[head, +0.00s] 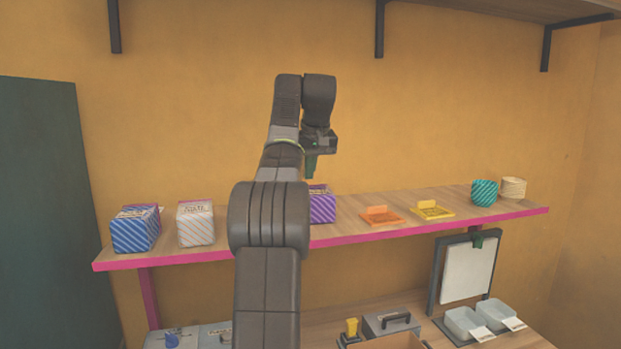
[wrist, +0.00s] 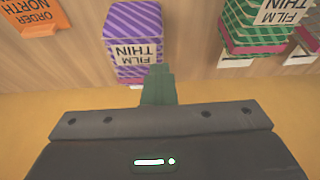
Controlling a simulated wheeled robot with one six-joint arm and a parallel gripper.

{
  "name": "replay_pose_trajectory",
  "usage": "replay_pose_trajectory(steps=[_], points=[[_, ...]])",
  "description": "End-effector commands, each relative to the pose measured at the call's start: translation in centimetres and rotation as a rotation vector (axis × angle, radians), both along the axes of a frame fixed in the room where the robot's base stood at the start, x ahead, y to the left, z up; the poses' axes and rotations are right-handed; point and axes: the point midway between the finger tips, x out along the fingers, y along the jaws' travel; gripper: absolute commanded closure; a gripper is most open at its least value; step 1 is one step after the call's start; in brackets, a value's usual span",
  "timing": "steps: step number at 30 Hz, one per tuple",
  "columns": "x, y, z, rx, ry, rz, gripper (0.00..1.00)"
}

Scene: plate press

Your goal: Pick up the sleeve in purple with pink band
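The purple diagonally striped sleeve (wrist: 132,22) stands in the wrist view just beyond my fingers, with a white "FILM THIN" label and a pink band (wrist: 132,72) along its lower edge. In the head view the purple sleeve (head: 322,207) is on the shelf, its left part hidden behind my arm. My gripper (head: 310,165) hangs above and close to this sleeve. In the wrist view its green fingers (wrist: 158,85) overlap the sleeve's lower right edge in the picture. Contact is not visible. The fingers show as one shape, so their gap cannot be judged.
An orange "ORDER NORTH" piece (wrist: 37,16) is at left.

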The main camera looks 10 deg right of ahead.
Motion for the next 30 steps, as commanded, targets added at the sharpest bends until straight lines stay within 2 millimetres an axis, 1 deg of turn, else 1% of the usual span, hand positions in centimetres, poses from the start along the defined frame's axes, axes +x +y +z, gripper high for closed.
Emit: replay_pose_trajectory(steps=[3, 12, 14, 15, 17, 21, 23, 24, 25, 30], points=[[-0.02, 0.03, 0.45, -0.001, -0.003, 0.001, 1.00], [-0.03, 0.04, 0.58, -0.001, -0.004, 0.001, 1.00], [-0.04, 0.04, 0.59, -0.001, -0.005, 0.001, 0.88], [-0.04, 0.04, 0.59, -0.001, -0.005, 0.001, 0.80], [-0.04, 0.05, 0.60, -0.002, -0.005, 0.000, 0.69], [-0.04, 0.04, 0.60, -0.002, -0.005, 0.000, 0.41], [-0.05, 0.04, 0.61, -0.002, -0.005, 0.000, 0.29], [-0.05, 0.04, 0.61, -0.002, -0.005, 0.000, 0.22], [-0.05, 0.05, 0.61, -0.002, -0.005, 0.000, 0.20], [-0.05, 0.05, 0.62, -0.002, -0.005, 0.000, 0.20]])
